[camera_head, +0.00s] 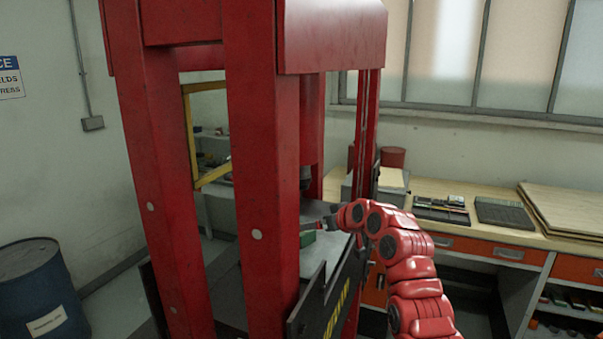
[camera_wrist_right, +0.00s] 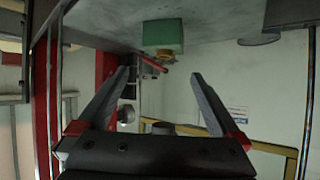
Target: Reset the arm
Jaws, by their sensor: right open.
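My right arm comes in from the lower right in the head view, and its gripper (camera_head: 331,222) reaches into the red press (camera_head: 262,150) over the grey bed. In the right wrist view, my right gripper (camera_wrist_right: 160,74) has its two fingers spread wide with nothing between them. In the wrist view, the green block (camera_wrist_right: 163,36) appears at the top with a brass-coloured fitting (camera_wrist_right: 163,56) and a red handle-like bar (camera_wrist_right: 153,64), apart from the fingers. My left gripper is not in view.
The red press posts stand close to my arm on the left. A workbench (camera_head: 470,235) with trays and boards runs along the right wall under the windows. A blue barrel (camera_head: 40,290) stands at the lower left.

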